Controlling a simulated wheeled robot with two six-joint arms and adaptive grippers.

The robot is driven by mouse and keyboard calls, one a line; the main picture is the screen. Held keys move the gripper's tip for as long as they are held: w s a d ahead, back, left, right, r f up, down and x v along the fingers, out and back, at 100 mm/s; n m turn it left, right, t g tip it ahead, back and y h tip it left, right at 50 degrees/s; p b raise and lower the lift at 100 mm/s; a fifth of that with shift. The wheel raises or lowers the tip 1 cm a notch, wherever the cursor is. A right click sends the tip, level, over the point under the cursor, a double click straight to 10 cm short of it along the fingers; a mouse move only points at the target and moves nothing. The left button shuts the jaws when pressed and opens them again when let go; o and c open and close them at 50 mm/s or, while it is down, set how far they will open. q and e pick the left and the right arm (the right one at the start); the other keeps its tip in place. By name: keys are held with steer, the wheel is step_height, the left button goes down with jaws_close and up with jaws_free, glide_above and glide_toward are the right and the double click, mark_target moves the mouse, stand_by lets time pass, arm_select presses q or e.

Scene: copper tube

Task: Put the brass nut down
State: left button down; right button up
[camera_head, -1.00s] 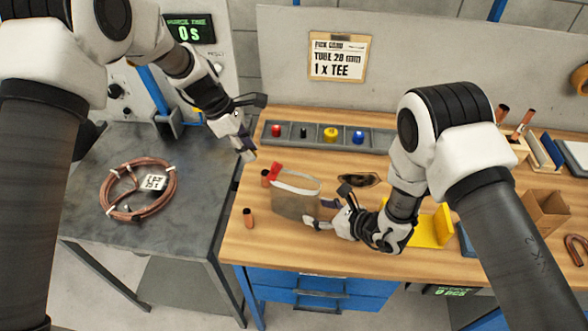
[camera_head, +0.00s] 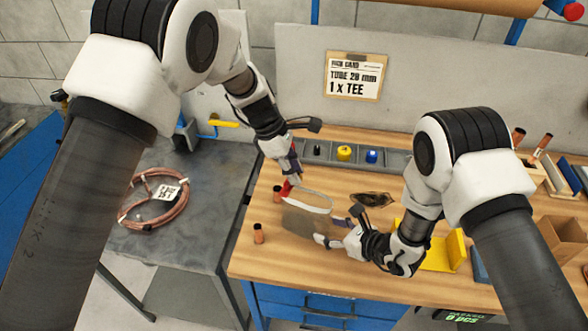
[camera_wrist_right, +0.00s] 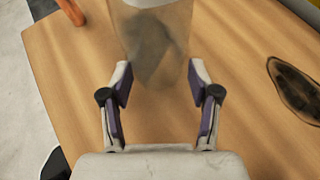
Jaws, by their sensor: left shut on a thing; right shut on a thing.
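A cloudy grey container (camera_head: 308,222) with a pale rim stands on the wooden bench; it also fills the top middle of the right wrist view (camera_wrist_right: 155,45). My right gripper (camera_head: 335,228) is shut on its lower part, with one finger on each side in the right wrist view (camera_wrist_right: 160,78). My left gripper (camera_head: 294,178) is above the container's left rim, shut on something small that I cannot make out. I cannot pick out a brass nut in either view. A red piece (camera_head: 286,188) is beside the container's rim, just below my left fingertips.
A grey parts tray (camera_head: 400,161) with a yellow and a blue piece lies behind. A yellow block (camera_head: 440,252) is right of my right gripper.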

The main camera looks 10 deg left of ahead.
arm_select(q)
steer(key=shift+f, duration=0.5)
steer(key=c, duration=1)
jaws_free()
steer(key=shift+o, duration=0.2)
steer(key=v, duration=1.3)
steer(key=shift+d+r, duration=0.1)
